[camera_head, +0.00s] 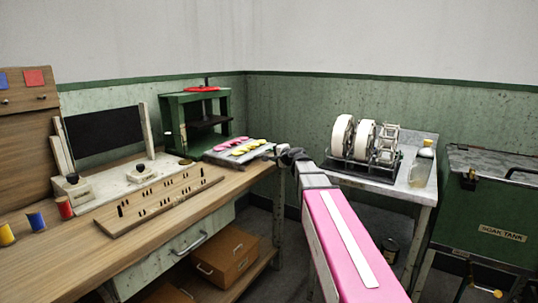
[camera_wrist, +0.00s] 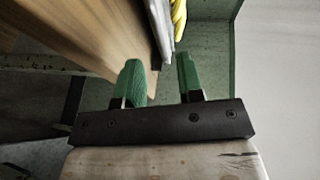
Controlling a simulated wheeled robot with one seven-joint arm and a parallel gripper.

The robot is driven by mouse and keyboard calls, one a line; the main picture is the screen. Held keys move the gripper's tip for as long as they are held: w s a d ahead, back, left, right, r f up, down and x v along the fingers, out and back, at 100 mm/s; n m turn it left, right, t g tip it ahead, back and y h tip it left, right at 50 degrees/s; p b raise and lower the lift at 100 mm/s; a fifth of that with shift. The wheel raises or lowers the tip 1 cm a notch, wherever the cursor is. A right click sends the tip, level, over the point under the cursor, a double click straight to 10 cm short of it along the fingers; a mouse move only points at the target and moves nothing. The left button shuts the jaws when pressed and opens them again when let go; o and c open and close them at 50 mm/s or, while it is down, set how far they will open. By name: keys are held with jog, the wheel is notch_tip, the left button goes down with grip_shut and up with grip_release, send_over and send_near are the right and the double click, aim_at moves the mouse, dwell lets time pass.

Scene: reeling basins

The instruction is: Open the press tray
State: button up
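The press (camera_head: 168,122) is a green frame with a red top piece, standing at the far end of the wooden bench. A flat grey tray (camera_head: 214,157) sits in front of it, with pink and yellow bundles on top. My gripper (camera_head: 285,153) is at the tray's right end in the head view, small and partly hidden by my arm. In the wrist view, my gripper (camera_wrist: 160,72) has its green fingers apart with nothing between their tips. The tray's grey edge (camera_wrist: 160,30) lies just beyond the gap; I cannot tell whether they touch. No tray handle shows clearly.
The wooden bench (camera_head: 75,262) holds a slotted board (camera_head: 160,203), a dark upright panel (camera_head: 103,137) and coloured spools. A metal side table (camera_head: 418,190) with white reels (camera_head: 343,135) and a bottle stands right. A green soak tank (camera_head: 490,220) is farther right.

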jog(key=v, duration=0.4)
jog(key=shift+s+d, duration=0.2)
jog(key=shift+s, duration=0.1)
jog(key=s+a+f+n+g, duration=0.1)
jog(key=s+f+n+g, duration=0.1)
jog(key=s+f, duration=0.35)
jog(key=s+a+f+n+g, duration=0.1)
jog(key=s+f+n+g, duration=0.15)
jog(key=f, duration=0.55)
jog(key=s+d+f+n+g+h, duration=0.3)
jog(key=s+f+g, duration=0.1)
jog(key=s+f, duration=0.6)
jog(key=s+d+f+n+g+h, duration=0.3)
jog(key=s+f+g+h, duration=0.1)
jog(key=s+f, duration=0.6)
jog(key=shift+s+n+g+h, duration=0.3)
jog(key=shift+s+n+g, duration=0.1)
jog(key=shift+g, duration=0.25)
